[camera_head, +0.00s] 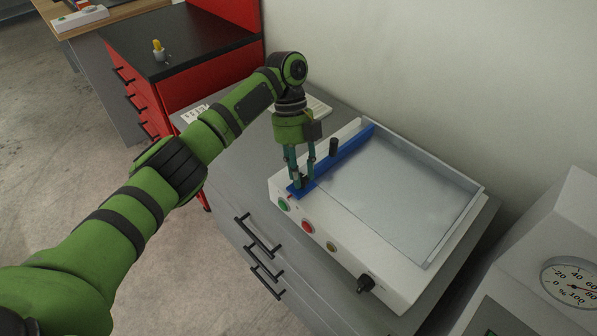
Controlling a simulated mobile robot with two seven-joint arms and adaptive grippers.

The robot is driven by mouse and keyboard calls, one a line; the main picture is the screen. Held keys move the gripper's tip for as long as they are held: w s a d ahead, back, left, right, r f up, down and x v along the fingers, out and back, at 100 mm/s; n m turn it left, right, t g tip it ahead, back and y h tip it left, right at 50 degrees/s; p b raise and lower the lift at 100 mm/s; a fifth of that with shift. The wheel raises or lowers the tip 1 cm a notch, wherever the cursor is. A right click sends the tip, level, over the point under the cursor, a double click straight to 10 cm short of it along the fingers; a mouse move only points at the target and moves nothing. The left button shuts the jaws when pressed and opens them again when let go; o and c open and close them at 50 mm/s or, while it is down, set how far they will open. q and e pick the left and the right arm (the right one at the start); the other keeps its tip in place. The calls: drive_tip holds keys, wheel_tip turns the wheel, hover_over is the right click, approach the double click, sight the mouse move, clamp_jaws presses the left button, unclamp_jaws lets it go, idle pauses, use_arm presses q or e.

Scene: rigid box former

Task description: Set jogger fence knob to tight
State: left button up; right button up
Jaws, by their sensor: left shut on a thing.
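The jogger is a white box with a shallow grey tray (385,190) on top. A blue fence (352,148) runs along the tray's left side. A black upright post (333,147) stands by the middle of the fence. My left gripper (301,181) points down at the near end of the fence. Its fingers are shut on a small dark knob (298,179) there, which they mostly hide. I cannot read the knob's setting. My right gripper is not in view.
The jogger's front panel carries green (283,204), red (307,226) and yellow (331,247) buttons and a black knob (366,284). A white machine with a dial gauge (572,283) stands at right. A red cabinet (185,75) is behind my left arm.

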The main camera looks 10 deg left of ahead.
use_arm(q)
drive_tip(key=shift+d+r, duration=0.15)
drive_tip(key=shift+r, duration=0.05)
drive_tip(key=o, duration=1.1)
drive_tip(key=shift+f, duration=0.1)
drive_tip(key=v, duration=1.2)
